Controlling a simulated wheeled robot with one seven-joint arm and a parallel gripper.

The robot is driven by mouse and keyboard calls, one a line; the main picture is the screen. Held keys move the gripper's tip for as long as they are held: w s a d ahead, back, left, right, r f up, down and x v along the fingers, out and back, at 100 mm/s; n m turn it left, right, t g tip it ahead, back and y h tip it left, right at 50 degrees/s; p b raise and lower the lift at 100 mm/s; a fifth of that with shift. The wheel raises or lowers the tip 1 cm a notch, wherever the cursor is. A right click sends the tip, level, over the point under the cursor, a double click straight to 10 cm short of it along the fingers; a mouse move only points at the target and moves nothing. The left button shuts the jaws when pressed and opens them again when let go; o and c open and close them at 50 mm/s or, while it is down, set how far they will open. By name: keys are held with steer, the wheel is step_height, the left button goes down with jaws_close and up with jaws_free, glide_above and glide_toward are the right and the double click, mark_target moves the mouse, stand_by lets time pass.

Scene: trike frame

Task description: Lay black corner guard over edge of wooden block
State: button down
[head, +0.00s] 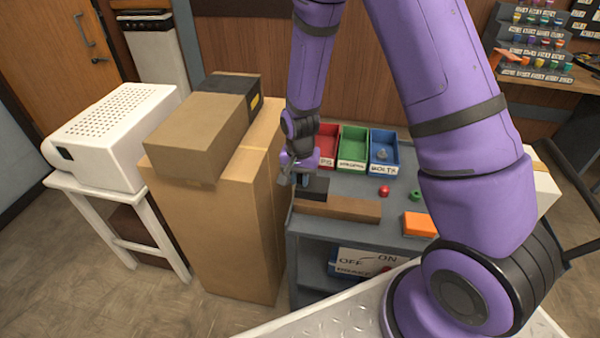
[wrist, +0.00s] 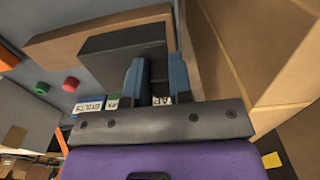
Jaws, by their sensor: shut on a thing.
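The black corner guard (wrist: 108,46) is a dark angled piece in the wrist view, with the blue fingers of my gripper (wrist: 157,66) shut on one part of it. In the head view the guard (head: 316,186) shows just behind the left end of the wooden block (head: 345,208), below my gripper (head: 302,182). The brown wooden block (wrist: 70,40) lies lengthwise right along the guard's far side in the wrist view. I cannot tell whether the guard touches the block or is slightly above it. The fingers partly hide the guard.
Red (head: 327,150), green (head: 352,150) and blue (head: 384,155) bins stand at the back of the grey cart (head: 300,228). A red piece (head: 384,191), a green piece (head: 415,195) and an orange block (head: 420,224) lie to the right. Tall cardboard boxes (head: 220,210) stand close on the left.

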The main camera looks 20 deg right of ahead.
mark_target(300, 201)
steer(key=shift+f, duration=3.25)
steer(key=c, duration=0.9)
jaws_free()
steer(key=shift+c, duration=0.2)
step_height(300, 201, up, 11)
steer(key=shift+f, duration=0.1)
